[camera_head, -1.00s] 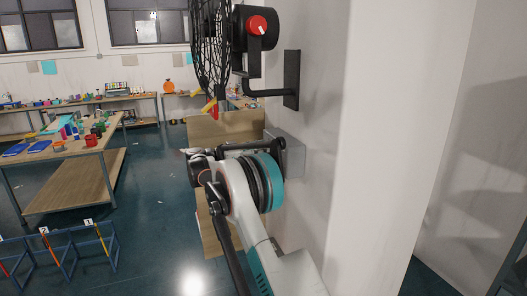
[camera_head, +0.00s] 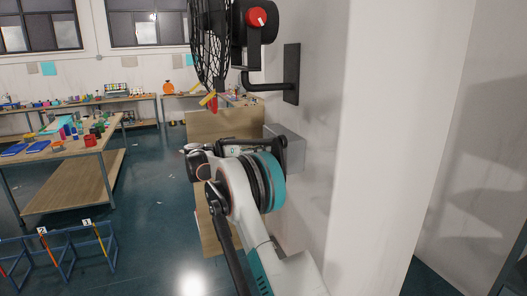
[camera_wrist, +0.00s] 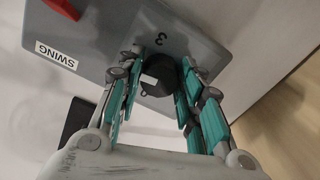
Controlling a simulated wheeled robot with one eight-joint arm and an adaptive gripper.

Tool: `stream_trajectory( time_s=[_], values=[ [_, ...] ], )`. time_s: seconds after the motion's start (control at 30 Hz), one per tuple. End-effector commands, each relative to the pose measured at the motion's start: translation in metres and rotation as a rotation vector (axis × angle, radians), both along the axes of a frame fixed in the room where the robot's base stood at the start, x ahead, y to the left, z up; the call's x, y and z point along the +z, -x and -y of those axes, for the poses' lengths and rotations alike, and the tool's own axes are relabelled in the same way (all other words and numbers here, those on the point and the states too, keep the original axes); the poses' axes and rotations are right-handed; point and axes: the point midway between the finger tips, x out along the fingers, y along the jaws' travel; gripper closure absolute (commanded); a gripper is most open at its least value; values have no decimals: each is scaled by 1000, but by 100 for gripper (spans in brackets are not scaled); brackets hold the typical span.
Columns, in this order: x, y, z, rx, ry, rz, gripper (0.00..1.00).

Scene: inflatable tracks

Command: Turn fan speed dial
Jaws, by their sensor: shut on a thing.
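The fan (camera_head: 213,45) is mounted on the wall at the top, with a red knob (camera_head: 257,17) on its black motor housing. A grey control box (camera_head: 290,153) is fixed to the wall below it and also shows in the wrist view (camera_wrist: 205,32). In the wrist view a black round dial (camera_wrist: 158,78) with a pale mark sits on the box beside a printed 3. My gripper (camera_wrist: 157,90) is shut on the dial, with teal fingers on both sides of it. In the head view my arm hides the gripper and dial.
A red switch (camera_wrist: 62,9) and a "SWING" label are on the box. A wooden bench (camera_head: 226,123) stands behind my arm. A white wall column (camera_head: 375,150) rises close on the right. Cluttered tables (camera_head: 70,150) and open floor lie to the left.

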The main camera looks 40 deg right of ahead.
Motion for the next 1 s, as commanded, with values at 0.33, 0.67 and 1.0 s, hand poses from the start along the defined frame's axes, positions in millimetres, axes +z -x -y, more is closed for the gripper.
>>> stream_trajectory(
  time_s=[0.33, 0.67, 1.0],
  values=[
    [-3, 1, 0, -2, -85, -318, 90],
    [-2, 2, 0, -2, -164, -621, 90],
    [-1, 2, 0, -2, -245, -933, 90]
  ],
)
